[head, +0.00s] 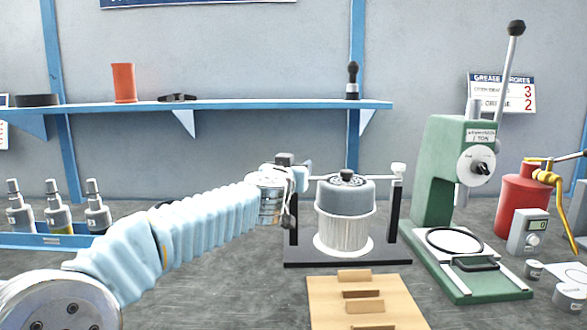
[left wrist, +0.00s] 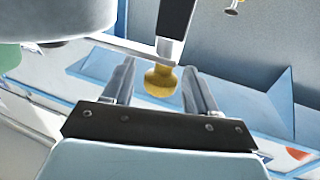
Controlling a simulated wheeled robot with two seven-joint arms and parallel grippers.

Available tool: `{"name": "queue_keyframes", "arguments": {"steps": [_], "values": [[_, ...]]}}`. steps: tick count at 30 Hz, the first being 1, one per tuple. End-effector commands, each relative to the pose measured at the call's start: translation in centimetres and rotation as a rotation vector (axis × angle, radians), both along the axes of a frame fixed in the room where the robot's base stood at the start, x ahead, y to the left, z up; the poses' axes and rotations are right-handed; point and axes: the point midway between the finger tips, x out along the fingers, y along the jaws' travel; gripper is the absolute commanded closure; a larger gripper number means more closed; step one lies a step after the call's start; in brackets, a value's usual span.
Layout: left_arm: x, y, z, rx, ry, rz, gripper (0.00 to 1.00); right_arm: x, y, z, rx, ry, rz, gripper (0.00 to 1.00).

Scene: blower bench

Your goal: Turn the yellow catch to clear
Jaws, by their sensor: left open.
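The yellow catch (left wrist: 160,80) shows in the left wrist view as a rounded yellow knob at the end of a black post. My left gripper (left wrist: 158,74) is open, with one finger on each side of the knob. I cannot tell whether either finger touches it. In the head view my left gripper (head: 304,172) is at the left post of the black stand (head: 347,262) and hides the catch. A white knob (head: 398,169) tops the stand's right post. The grey-topped white blower unit (head: 345,215) stands between the posts. My right gripper is not in view.
A wooden rack (head: 362,290) lies in front of the stand. A green press (head: 436,180) and a red can (head: 521,205) stand to the right. A blue shelf (head: 270,104) runs along the wall behind. Several bottles (head: 58,215) sit in a blue tray at left.

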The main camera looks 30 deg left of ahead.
Motion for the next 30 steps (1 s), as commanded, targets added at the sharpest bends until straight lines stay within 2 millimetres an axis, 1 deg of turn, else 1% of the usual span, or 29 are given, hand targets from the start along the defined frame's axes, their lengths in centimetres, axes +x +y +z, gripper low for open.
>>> {"name": "queue_keyframes", "arguments": {"steps": [2,13,23,30], "values": [[-0.02,0.00,0.01,0.000,0.000,0.000,0.42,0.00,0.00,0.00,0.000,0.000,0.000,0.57],[-0.05,0.00,0.01,0.000,0.000,0.000,0.99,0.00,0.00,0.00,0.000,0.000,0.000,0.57],[-0.03,0.01,0.04,-0.001,-0.003,-0.013,1.00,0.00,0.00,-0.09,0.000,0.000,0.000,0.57],[-0.09,0.19,0.17,0.001,-0.009,-0.075,1.00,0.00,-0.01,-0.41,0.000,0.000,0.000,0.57]]}}
